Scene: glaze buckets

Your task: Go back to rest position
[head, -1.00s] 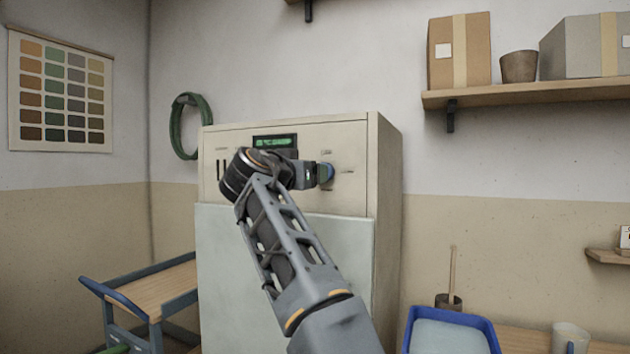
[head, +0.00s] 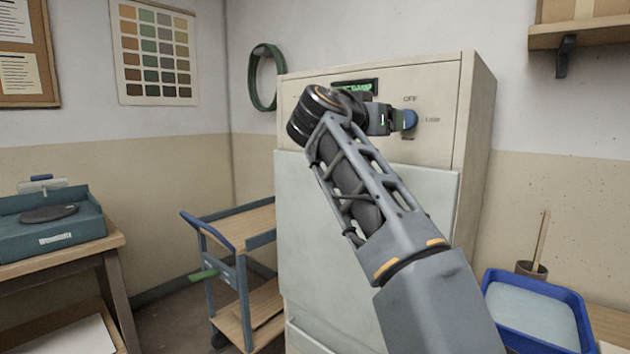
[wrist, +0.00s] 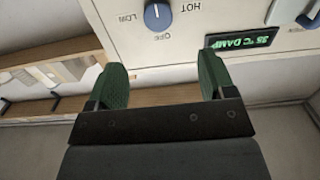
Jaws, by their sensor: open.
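My gripper (wrist: 163,80) is open and empty in the wrist view, with its two green fingers spread apart. It is in front of the pale cabinet's upper panel. The blue dial (wrist: 158,17) shows beyond the fingers, upside down and apart from them, with LOW, OFF and HOT labels around it. In the head view my gripper (head: 380,119) is close to the dial (head: 408,120), and its fingertips are hard to make out. My bent arm covers part of the cabinet (head: 300,220) and its green-lit display. The display (wrist: 242,40) reads about 35 °C DAMP in the wrist view.
A blue cart (head: 240,245) with wooden shelves stands left of the cabinet. A workbench (head: 60,250) with a teal case is further left. A blue tray (head: 535,315) stands at the lower right, beside a small brown pot. Some floor shows between bench and cart.

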